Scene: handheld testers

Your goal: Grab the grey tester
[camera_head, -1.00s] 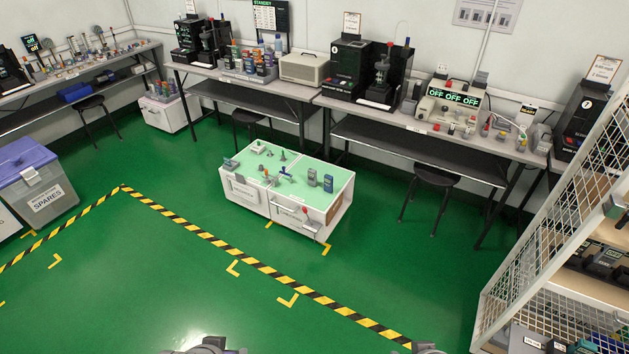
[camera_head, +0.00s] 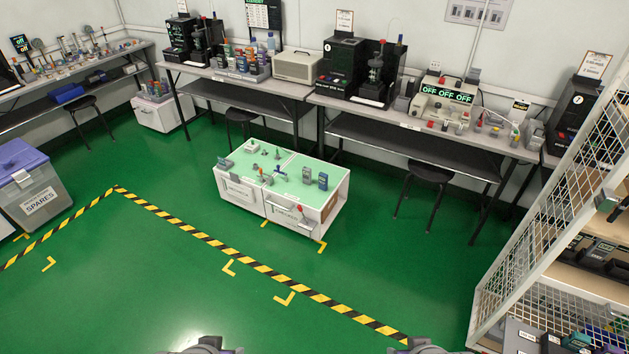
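Two small upright testers stand side by side on the green top of a white cabinet (camera_head: 232,200) in the middle of the room. The left one looks grey (camera_head: 307,176) and the right one looks blue (camera_head: 323,181). They are small in the picture, so their details are hard to tell. Only grey parts of my two arms show at the bottom edge, far from the cabinet. My gripper fingers are not in view, and nothing of mine touches the testers.
Other small items stand on the cabinet top. Long benches (camera_head: 470,140) with machines line the back wall, with stools (camera_head: 428,174) below. A mesh cage shelf (camera_head: 545,225) stands at right, a SPARES bin (camera_head: 38,190) at left. Green floor (camera_head: 190,290) with striped tape (camera_head: 250,263) lies clear before the cabinet.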

